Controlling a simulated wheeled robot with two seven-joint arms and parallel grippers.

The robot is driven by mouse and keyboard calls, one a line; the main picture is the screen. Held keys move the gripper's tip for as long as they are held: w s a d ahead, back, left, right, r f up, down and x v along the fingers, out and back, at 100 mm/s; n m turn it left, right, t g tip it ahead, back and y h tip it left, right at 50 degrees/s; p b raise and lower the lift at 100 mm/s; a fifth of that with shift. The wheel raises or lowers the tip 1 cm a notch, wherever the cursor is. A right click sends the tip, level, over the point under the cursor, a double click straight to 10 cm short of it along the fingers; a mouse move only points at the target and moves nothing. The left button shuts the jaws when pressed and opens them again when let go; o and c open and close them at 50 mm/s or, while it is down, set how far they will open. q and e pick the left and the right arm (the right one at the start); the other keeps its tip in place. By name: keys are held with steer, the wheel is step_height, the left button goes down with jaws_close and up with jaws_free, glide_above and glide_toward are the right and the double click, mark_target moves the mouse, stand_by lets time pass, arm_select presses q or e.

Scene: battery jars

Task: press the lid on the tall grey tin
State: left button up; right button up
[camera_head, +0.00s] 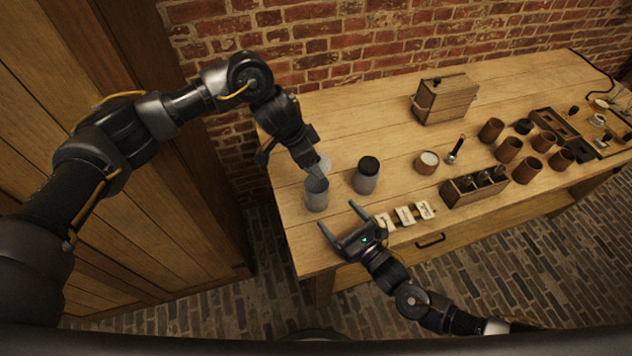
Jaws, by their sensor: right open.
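The tall grey tin (316,196) stands upright near the table's left end. Its top looks open and dark inside. A pale grey round piece (324,164), perhaps the lid, shows just behind and above the tin's rim, at the tip of my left gripper (308,162). My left gripper points down over that spot. Its fingers are partly hidden, so I cannot tell whether they grip the piece. My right gripper (339,220) is open and empty, in front of the tin, with its fingers pointing toward the tin and apart from it.
A grey jar with a black lid (367,176) stands just right of the tin. White cards (405,214) lie near the front edge. A brown pot (427,162), a wooden rack (474,188), several brown cups (508,149) and a wooden box (443,99) stand further right.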

mark_target(311, 182)
arm_select(q)
steer(key=shift+s+d, duration=0.2)
arm_select(e)
steer(key=shift+s+d, duration=0.2)
steer(key=shift+w, duration=0.1)
arm_select(q)
steer(key=shift+w+d, duration=0.1)
arm_select(e)
steer(key=shift+w+a, duration=0.15)
steer(key=shift+w, duration=0.1)
steer(key=x, duration=1.1)
steer(key=shift+w+a, duration=0.15)
steer(key=c, duration=1.5)
arm_select(q)
steer(key=shift+a+f, duration=0.15)
steer(key=shift+f, duration=1.15)
steer(key=shift+a+f, duration=0.15)
steer(key=shift+f, duration=1.1)
